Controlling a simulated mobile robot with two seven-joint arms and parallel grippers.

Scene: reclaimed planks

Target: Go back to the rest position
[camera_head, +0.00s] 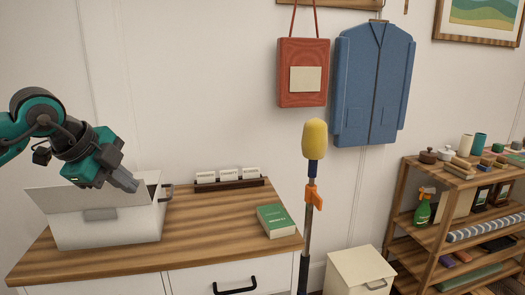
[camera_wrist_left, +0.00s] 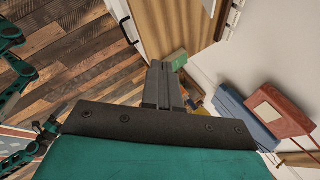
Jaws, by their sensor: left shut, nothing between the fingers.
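My left gripper (camera_head: 128,184) is shut and empty in the head view. It hangs in the air above or in front of the white box (camera_head: 110,228), which stands on the left of the wooden cabinet top (camera_head: 80,262). The box's near flap stands up, and its inside is mostly hidden. In the left wrist view the two fingers of my left gripper (camera_wrist_left: 160,84) lie together with nothing between them. My right gripper is not seen in the head view.
A green book (camera_head: 275,221) and a card holder (camera_head: 215,184) lie on the cabinet. A yellow-headed pole (camera_head: 315,140) stands at its right end. A red bag (camera_head: 303,72) and blue jacket (camera_head: 372,85) hang on the wall. A loaded shelf (camera_head: 425,245) stands right.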

